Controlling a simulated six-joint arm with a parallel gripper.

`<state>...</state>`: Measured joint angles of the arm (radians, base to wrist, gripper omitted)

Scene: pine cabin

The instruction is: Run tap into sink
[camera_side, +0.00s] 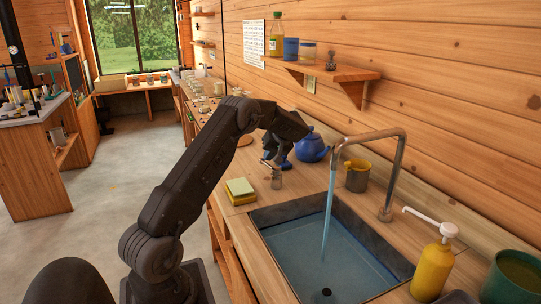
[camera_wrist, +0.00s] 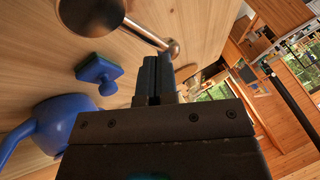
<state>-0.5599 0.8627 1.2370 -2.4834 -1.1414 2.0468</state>
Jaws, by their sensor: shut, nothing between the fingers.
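The metal tap (camera_side: 397,148) curves over the sink (camera_side: 262,216) at the right of the side view. A blue stream of water (camera_side: 329,215) runs from its spout into the basin. My gripper (camera_side: 274,157) is over the counter behind the sink's far end, left of the tap. In the wrist view its fingers (camera_wrist: 157,78) are together with nothing between them.
A blue teapot (camera_side: 312,148) stands close beside my gripper, with a metal mug (camera_side: 357,177) nearer the tap. Sponges (camera_side: 240,188) lie at the counter's left edge. A yellow soap dispenser (camera_side: 432,267) and green pot (camera_side: 515,280) stand right of the sink.

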